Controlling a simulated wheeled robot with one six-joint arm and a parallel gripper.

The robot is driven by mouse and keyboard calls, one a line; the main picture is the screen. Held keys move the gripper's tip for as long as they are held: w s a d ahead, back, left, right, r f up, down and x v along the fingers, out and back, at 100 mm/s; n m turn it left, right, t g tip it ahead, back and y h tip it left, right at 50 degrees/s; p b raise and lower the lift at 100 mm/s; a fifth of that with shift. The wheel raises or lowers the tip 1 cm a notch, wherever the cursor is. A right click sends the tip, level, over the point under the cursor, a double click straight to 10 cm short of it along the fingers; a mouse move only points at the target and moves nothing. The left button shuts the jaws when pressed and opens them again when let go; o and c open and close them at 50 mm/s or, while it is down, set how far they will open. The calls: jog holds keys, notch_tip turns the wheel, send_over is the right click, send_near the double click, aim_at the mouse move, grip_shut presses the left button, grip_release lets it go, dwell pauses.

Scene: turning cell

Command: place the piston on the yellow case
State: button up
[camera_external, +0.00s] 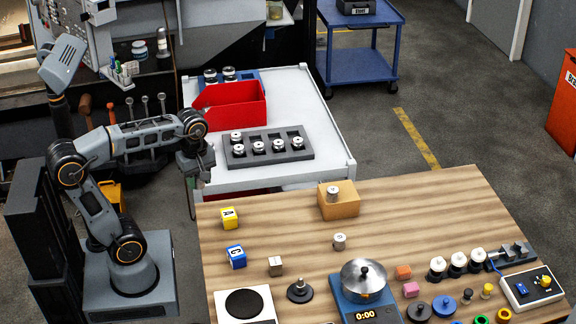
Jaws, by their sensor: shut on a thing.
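My gripper (202,174) points down over the left edge of the white cart, left of the grey tray. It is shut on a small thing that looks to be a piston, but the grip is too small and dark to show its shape. Several silver pistons (279,146) stand in the grey tray (238,161); other slots there are empty. A yellow-tan case (341,209) stands at the back of the wooden table, right of my gripper and apart from it. A small silver cylinder (333,191) stands on its top.
A red bin (236,115) and a blue holder with silver parts stand behind the tray.

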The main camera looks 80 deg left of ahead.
jog(key=s+f+n, duration=0.1)
jog(key=s+n, duration=0.1)
jog(key=s, duration=0.3)
jog(key=n, duration=0.1)
send_over(229, 213)
jog(key=f, duration=0.6)
jog(key=f+p, duration=0.1)
jog(key=f, duration=0.3)
jog(key=shift+s+d, duration=0.2)
jog(key=shift+s, duration=0.1)
jog(key=shift+w+a+f, duration=0.1)
jog(key=shift+w+f, duration=0.2)
jog(key=shift+f, duration=1.55)
jog(key=shift+f, duration=0.15)
jog(key=o, duration=1)
jog(key=shift+c, duration=0.2)
